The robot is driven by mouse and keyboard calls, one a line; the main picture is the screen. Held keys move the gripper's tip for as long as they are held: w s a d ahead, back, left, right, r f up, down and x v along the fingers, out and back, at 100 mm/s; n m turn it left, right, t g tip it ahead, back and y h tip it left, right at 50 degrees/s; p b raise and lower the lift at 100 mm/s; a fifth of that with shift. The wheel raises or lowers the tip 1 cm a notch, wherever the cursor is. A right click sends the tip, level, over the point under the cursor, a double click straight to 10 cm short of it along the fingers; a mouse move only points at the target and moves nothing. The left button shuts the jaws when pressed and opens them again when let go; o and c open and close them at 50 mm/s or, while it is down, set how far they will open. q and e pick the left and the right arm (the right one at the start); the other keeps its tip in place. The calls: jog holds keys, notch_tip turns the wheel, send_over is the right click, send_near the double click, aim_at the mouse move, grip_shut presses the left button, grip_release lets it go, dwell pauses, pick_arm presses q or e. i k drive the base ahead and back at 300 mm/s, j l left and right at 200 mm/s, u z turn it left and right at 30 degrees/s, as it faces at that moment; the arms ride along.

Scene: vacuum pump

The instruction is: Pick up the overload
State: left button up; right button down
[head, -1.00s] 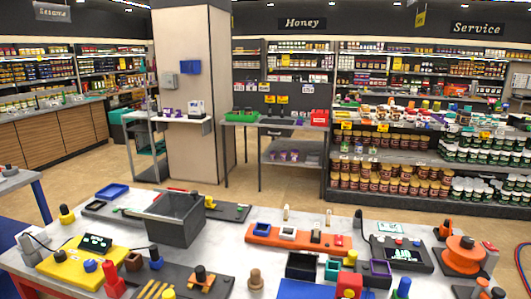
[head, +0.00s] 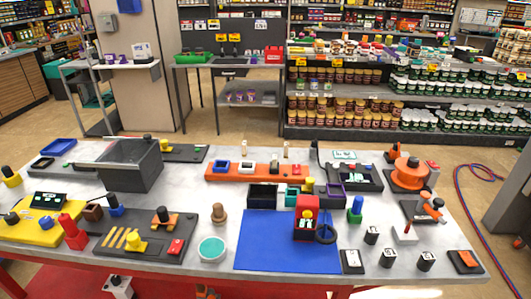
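I cannot tell which part is the overload; no label that I can read names it. Several small black blocks with pale marked tops stand at the front right of the table, among them one block (head: 371,235), a second block (head: 388,258) and a third block (head: 426,261). A flat black piece with a pale top (head: 352,261) lies left of them. I can make out neither of my grippers.
The pale table (head: 345,285) is crowded. A dark open bin (head: 130,165) stands at the left, an orange rail (head: 265,172) at the back and an orange reel (head: 410,172) at the right. A teal-topped bowl (head: 212,249) stands left of the mat. A red-blue hose (head: 475,200) lies on the floor.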

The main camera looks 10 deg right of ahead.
aim_at(373, 233)
jog(key=z, duration=1.35)
